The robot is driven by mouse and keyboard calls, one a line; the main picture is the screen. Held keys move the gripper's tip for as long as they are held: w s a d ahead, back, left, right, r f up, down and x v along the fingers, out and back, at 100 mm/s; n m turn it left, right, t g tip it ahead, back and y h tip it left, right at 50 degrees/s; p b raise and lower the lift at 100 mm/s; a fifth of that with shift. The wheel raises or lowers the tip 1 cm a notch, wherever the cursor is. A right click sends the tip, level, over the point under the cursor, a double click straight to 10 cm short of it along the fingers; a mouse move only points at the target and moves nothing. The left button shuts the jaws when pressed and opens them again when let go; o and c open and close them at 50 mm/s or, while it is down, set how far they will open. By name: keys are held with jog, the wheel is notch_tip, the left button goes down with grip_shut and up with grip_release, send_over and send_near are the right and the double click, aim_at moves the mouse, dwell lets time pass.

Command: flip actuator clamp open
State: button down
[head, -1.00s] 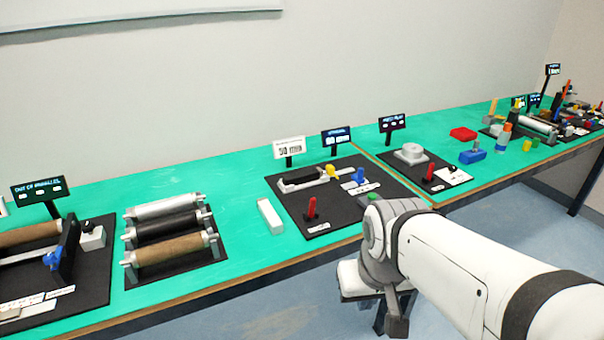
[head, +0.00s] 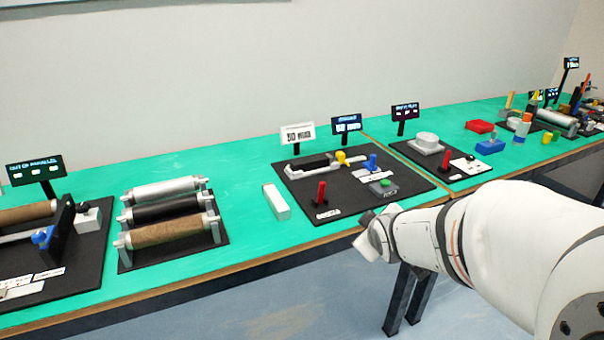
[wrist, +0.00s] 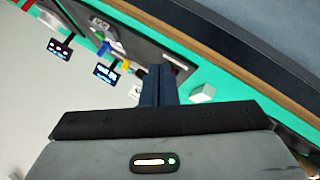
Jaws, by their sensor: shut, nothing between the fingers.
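A black board (head: 340,215) on the green bench carries a pale linear device (head: 312,163) with a yellow knob (head: 342,158), a blue upright lever part (head: 372,162), a green button on a grey box (head: 384,186) and a red upright handle (head: 321,192). I cannot tell which part is the actuator clamp. My gripper (head: 368,222) is at the board's front edge, apart from these parts. In the wrist view my gripper's dark fingers (wrist: 158,70) are together and empty, pointing toward the board. The fingers partly hide the board there.
A white block (head: 276,202) lies left of the board, and a roller stand (head: 220,258) stands further left. Small screens (head: 297,134) rise behind the board. Another board with a round grey part (head: 428,143) and a red handle (head: 446,160) is to the right.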

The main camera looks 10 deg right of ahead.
jog(key=w+f+n+t+y+b, duration=0.1)
jog(key=w+f+n+t+b, duration=0.2)
jog(key=w+f+n+b, duration=0.15)
jog(key=n+t+y+b, duration=0.6)
jog(key=n, duration=0.3)
send_near(323, 189)
jog(key=x, duration=0.6)
jog(key=shift+w+a+r, duration=0.1)
jog(key=shift+w+r, duration=0.05)
jog(key=shift+w, duration=0.2)
